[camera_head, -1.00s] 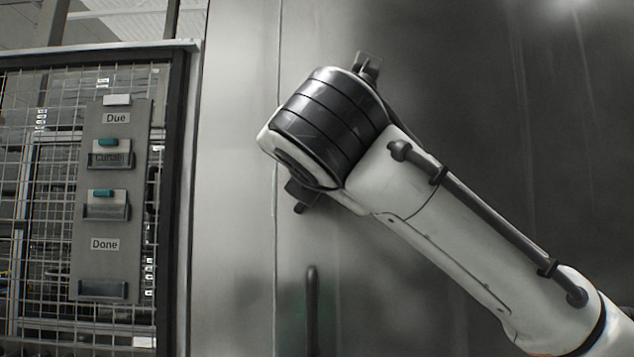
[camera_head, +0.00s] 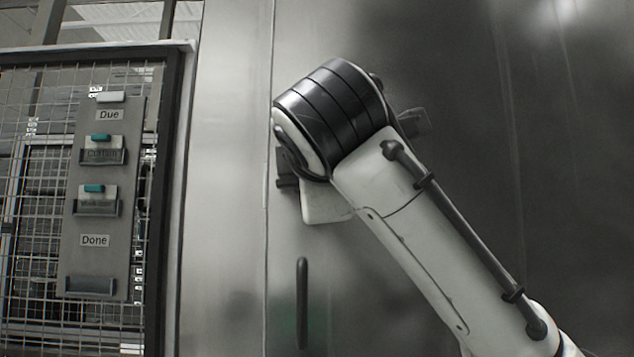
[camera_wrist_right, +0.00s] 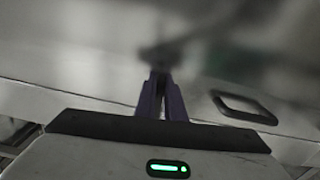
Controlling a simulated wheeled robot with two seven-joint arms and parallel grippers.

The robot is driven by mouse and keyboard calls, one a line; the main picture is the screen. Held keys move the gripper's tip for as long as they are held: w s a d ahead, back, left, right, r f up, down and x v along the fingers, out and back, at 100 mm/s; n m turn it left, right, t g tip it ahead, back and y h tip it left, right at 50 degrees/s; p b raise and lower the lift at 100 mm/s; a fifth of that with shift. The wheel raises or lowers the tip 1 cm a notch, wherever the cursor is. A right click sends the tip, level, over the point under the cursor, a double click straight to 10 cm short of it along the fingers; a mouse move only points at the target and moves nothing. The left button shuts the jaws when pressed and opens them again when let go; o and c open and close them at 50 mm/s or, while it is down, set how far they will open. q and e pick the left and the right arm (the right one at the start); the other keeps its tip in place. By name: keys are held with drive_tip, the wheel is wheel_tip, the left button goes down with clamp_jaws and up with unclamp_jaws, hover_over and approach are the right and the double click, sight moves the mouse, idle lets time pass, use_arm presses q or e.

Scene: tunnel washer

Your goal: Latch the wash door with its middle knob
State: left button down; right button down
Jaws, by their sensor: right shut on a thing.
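The wash door (camera_head: 470,230) is a broad grey metal panel with a vertical seam on its left. My right arm reaches in from the lower right, and its wrist covers the middle knob in the head view. Only dark parts stick out on either side of the wrist there, and I cannot tell whether they belong to the gripper or the knob. In the wrist view my right gripper (camera_wrist_right: 160,78) has its narrow purple-grey fingers together, shut on the blurred dark knob (camera_wrist_right: 165,52) at their tips. My left gripper is not in view.
A dark vertical bar handle (camera_head: 302,303) stands on the door below my wrist. A dark looped handle (camera_wrist_right: 245,108) shows right of the fingers in the wrist view. A mesh panel (camera_head: 30,240) with a Due/Done card board (camera_head: 103,265) stands at the left.

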drive_tip(key=shift+a+f+m, duration=0.2)
drive_tip(key=shift+f+m, duration=0.05)
drive_tip(key=shift+m, duration=0.25)
drive_tip(key=c, duration=1.8)
unclamp_jaws()
drive_tip(key=shift+a, duration=0.1)
drive_tip(key=shift+c, duration=0.2)
drive_tip(key=shift+r, duration=0.1)
drive_tip(key=shift+s, duration=0.1)
